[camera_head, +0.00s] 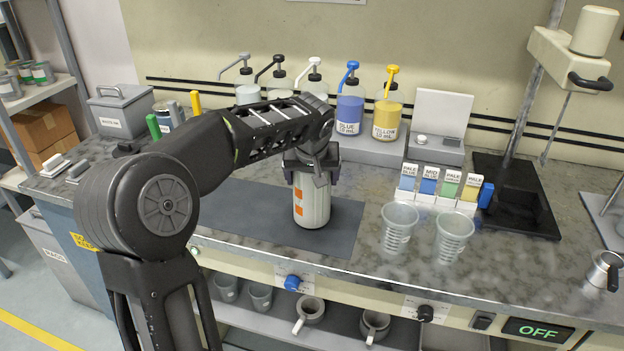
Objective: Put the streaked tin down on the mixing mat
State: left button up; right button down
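The streaked tin (312,206), a pale cylinder with orange marks on its side, is upright over the dark grey mixing mat (255,213). My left gripper (312,172) points down at the tin's top, with its fingers around the upper part, and looks shut on it. The gripper hides the tin's top. The tin's base appears at or very near the mat; I cannot tell if it touches. My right gripper is not in view.
Two clear graduated cups (398,228) (453,238) stand right of the mat. Behind are pump bottles, including blue (350,112) and yellow (387,117), and a row of colour cards (437,185). A black stand (515,195) is at right. The mat's left part is bare.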

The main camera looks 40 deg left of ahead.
pick_arm(q)
jog(key=shift+f, duration=0.45)
jog(key=o, duration=2)
jog(key=b+v, duration=0.1)
jog(key=v, duration=1.1)
